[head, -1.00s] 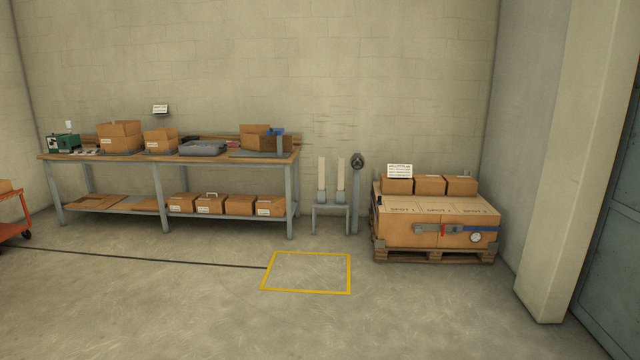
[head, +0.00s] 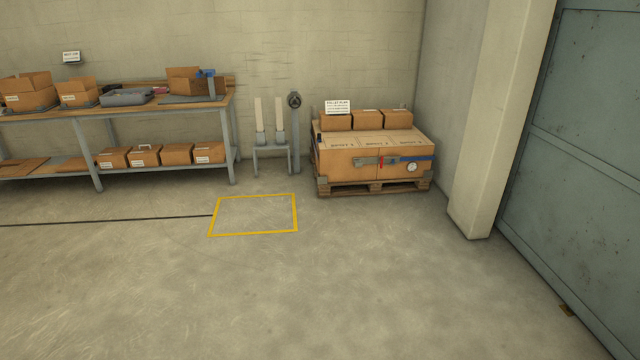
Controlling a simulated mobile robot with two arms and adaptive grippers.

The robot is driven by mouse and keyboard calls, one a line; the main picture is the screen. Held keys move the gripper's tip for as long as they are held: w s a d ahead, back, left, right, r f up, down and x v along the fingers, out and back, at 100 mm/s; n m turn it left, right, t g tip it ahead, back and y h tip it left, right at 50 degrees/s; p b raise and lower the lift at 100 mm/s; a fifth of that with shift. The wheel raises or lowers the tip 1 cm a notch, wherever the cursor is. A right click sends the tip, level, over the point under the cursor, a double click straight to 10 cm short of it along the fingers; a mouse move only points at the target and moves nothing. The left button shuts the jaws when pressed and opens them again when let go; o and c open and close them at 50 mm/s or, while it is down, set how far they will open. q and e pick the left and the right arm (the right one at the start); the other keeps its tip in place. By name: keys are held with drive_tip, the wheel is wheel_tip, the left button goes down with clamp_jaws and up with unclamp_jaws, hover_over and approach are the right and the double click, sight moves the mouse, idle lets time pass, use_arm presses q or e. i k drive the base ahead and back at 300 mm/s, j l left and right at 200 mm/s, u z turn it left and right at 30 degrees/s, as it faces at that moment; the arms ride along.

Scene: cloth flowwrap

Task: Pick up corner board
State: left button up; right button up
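Two pale upright boards, which look like the corner boards, stand side by side in a grey stand against the back wall. The left board (head: 258,114) and the right board (head: 280,114) are apart, with their lower ends in grey holders. The grey stand (head: 271,150) rests on the floor between the workbench and the loaded pallet. Neither of my grippers shows in the head view.
A workbench (head: 225,106) with open boxes stands at the left. A wooden pallet (head: 375,188) with strapped cartons (head: 350,165) is right of the stand. A grey post (head: 295,135) adjoins the stand. A yellow floor square (head: 297,214) is empty; the foreground floor is clear.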

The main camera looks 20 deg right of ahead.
sight(257, 101)
drive_tip(key=i+l+z, duration=0.1)
drive_tip(key=i+z, duration=0.3)
drive_tip(key=i, duration=4.95)
drive_tip(key=l+z, duration=0.05)
drive_tip(key=l, duration=0.15)
